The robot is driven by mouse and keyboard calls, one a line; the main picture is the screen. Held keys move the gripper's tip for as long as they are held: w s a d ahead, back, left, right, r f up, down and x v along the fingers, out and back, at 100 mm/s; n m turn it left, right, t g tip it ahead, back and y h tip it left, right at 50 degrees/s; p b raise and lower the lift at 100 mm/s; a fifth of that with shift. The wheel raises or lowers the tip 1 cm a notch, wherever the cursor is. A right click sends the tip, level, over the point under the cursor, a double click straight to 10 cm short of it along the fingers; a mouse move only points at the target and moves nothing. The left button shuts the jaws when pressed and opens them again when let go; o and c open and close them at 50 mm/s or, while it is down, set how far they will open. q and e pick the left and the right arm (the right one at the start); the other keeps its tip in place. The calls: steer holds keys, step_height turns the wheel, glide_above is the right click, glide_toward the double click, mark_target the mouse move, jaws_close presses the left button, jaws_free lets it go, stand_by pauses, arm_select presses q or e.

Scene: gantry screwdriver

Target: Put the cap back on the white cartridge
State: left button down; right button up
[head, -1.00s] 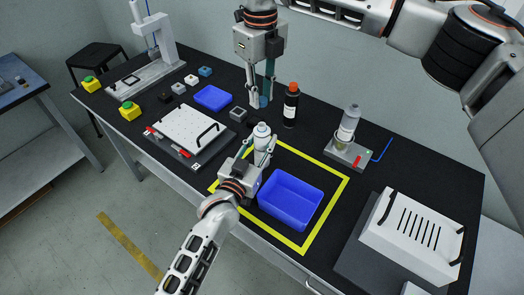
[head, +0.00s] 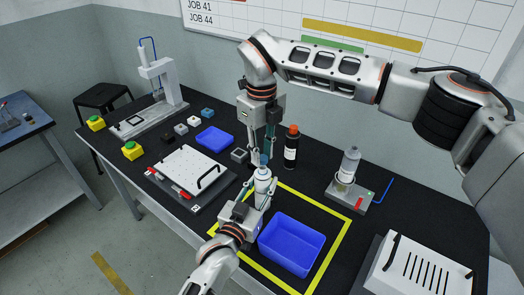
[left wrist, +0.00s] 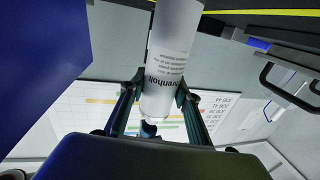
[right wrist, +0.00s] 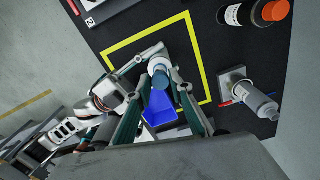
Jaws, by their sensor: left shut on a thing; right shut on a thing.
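The white cartridge (head: 262,187) stands upright in my left gripper (head: 261,198), which is shut around its body. Its printed side shows in the left wrist view (left wrist: 170,70). My right gripper (head: 262,156) is above it, pointing down and shut on the small blue cap (head: 263,160). The cap also shows in the right wrist view (right wrist: 160,80), in front of the cartridge top, and in the left wrist view (left wrist: 148,129) at the cartridge's end. The cap is right over the cartridge top, roughly in line; whether they touch I cannot tell.
A blue bin (head: 291,244) stands inside the yellow outline, beside the cartridge. A black bottle with an orange top (head: 291,148) stands behind right. A clear-and-grey bottle on a stand (head: 349,166) is further right. A white plate fixture (head: 190,172) is at left.

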mark_target(263, 175)
steer(key=shift+f, duration=0.9)
steer(key=shift+f, duration=0.6)
stand_by(0.4)
